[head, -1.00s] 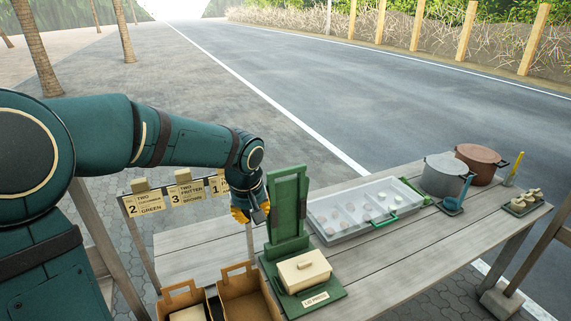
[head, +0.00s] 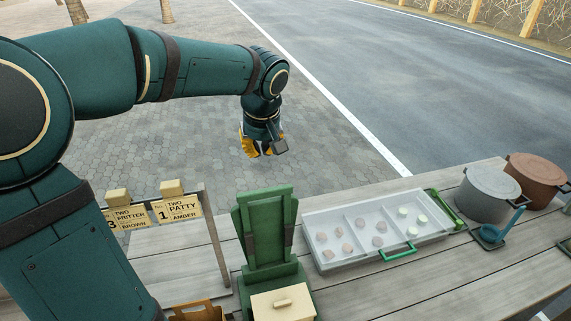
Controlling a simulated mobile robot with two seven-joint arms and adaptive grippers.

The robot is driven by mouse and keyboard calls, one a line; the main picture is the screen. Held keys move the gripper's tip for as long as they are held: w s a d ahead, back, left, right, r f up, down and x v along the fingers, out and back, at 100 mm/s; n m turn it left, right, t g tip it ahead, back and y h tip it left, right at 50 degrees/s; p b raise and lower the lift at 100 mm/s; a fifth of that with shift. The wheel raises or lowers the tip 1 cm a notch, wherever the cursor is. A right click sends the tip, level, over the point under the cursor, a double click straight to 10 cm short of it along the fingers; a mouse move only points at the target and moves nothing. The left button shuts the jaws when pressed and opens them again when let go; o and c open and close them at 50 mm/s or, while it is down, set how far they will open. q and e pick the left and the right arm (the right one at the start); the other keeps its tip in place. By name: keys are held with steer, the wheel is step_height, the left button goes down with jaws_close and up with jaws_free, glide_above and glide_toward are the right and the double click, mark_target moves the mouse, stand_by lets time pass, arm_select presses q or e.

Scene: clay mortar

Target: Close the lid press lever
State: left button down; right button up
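The green lid press (head: 266,240) stands at the near edge of the plank table, its tall lever plate upright. A cream box with a handled lid (head: 283,303) sits on its base, cut off by the bottom of the head view. My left gripper (head: 257,152), with yellow fingers, hangs pointing down above and beyond the lever plate in the picture, apart from it. It holds nothing that I can see; its finger gap is too small to judge. My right gripper is out of view.
A clear tray of patties (head: 323,261) with a green handle lies right of the press. A grey pot (head: 487,196), a brown pot (head: 537,180) and a blue ladle (head: 501,230) stand farther right. Order cards (head: 178,208) and an orange-brown carton (head: 196,312) are left.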

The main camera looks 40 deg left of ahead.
arm_select(q)
steer(key=b+x, duration=0.1)
steer(key=x, duration=0.9)
steer(key=s+d, duration=0.2)
steer(key=d, duration=0.1)
steer(key=shift+r, duration=0.1)
